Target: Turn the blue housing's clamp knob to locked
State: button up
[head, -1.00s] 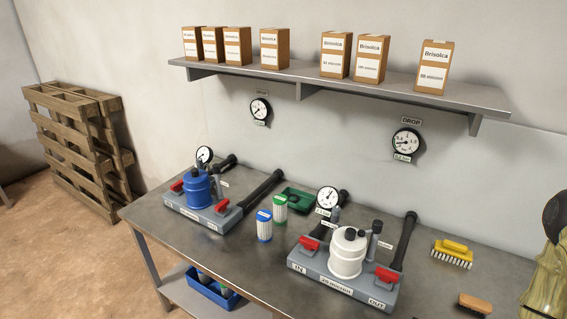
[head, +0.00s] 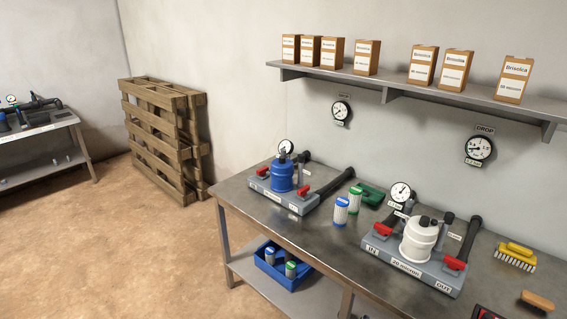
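The blue housing (head: 282,177) stands upright on a grey base at the left end of the main bench. A dark grey part sits on its top, but the clamp knob and its lock position are too small to tell. Red valve handles (head: 303,191) are on either side of the housing, and a round gauge (head: 286,147) stands behind it. My gripper is not in view.
The white housing (head: 418,240) stands on a second base at the right of the bench (head: 238,192). Two filter cartridges (head: 341,211) stand between the bases. A blue bin (head: 285,268) is on the lower shelf. Pallets (head: 160,130) lean on the wall; the floor at left is open.

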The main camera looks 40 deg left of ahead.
aim_at(300, 157)
jog(key=z, duration=0.05)
jog(key=k, duration=0.1)
jog(key=u, duration=1.1)
